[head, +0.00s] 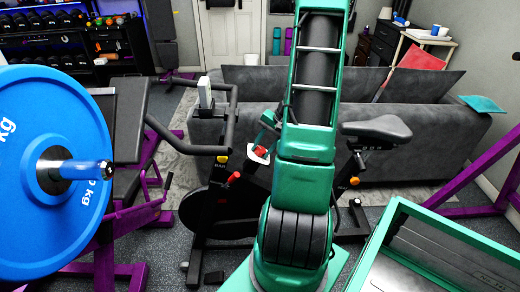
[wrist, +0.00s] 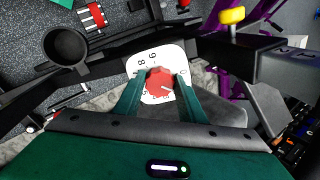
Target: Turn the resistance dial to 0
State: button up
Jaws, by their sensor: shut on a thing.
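The resistance dial is a red knob (wrist: 160,82) on a white plate with black numerals (wrist: 138,64), on the exercise bike. It also shows in the head view as a small red knob (head: 260,150). My gripper (wrist: 160,88) has its two green fingers on either side of the red knob and is shut on it. A small pale mark on the knob points to the lower right in the wrist view. A 0 is visible at the plate's right edge. The plate's lower part is hidden by the fingers and knob.
The black exercise bike (head: 222,150) has a handlebar on the left and a saddle (head: 377,129) on the right. A yellow knob (wrist: 231,15) and a round black cup holder (wrist: 66,46) flank the dial. A grey sofa (head: 420,125) stands behind; a blue weight plate (head: 45,215) is at left.

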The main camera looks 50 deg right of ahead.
jog(key=n, duration=0.4)
jog(key=shift+d, duration=0.2)
jog(key=shift+w+r+n+t, duration=0.1)
jog(key=shift+n+t, duration=0.2)
jog(key=shift+n, duration=1.8)
jog(key=o, duration=0.9)
jog(key=shift+o, duration=0.7)
